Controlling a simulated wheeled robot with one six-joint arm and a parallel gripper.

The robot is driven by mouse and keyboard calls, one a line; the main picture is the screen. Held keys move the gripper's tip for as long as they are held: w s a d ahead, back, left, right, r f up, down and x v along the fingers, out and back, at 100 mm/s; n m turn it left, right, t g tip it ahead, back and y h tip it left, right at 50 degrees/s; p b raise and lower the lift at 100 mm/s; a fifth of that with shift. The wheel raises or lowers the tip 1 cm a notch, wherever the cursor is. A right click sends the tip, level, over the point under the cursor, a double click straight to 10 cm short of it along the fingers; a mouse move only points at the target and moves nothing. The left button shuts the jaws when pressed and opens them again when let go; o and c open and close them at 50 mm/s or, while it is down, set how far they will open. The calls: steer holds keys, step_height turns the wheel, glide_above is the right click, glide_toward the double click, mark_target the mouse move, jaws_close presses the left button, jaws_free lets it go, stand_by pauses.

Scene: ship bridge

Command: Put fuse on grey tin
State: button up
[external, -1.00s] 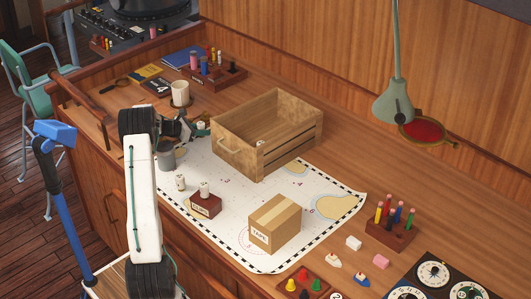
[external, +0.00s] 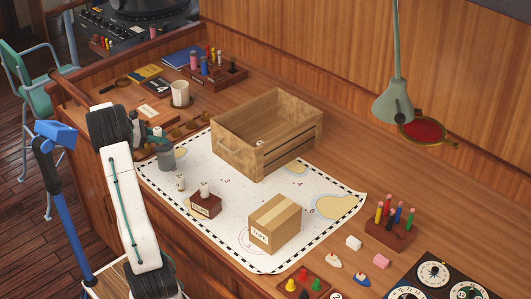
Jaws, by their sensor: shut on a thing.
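The grey tin (external: 166,157) stands upright at the left edge of the white chart. My gripper (external: 152,136) is just above and left of the tin, shut on a small whitish piece, seemingly a fuse (external: 157,131). The fuse is small and partly covered by the fingers. I cannot tell whether it touches the tin's rim. Similar white fuse-like pieces stand on the chart (external: 181,183), on a dark red labelled box (external: 204,189) and inside the crate (external: 261,142).
A wooden crate (external: 240,157) stands right of the tin. A taped cardboard box (external: 275,224) is nearer the front. A rack with round brown sockets (external: 190,128) lies behind the tin, with a white mug (external: 180,94) beyond. The chart's middle is clear.

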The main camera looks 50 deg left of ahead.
steer(key=s+d+r+m+h, duration=0.1)
steer(key=s+d, duration=0.6)
steer(key=s, duration=0.3)
glide_above(165, 146)
steer(key=shift+s+f+g, duration=0.1)
steer(key=shift+f+g, duration=0.3)
steer(key=shift+f, duration=0.25)
steer(key=shift+a+f, duration=0.1)
steer(key=shift+f, duration=1.6)
steer(key=shift+f, duration=0.1)
steer(key=o, duration=1)
steer(key=shift+c, duration=0.2)
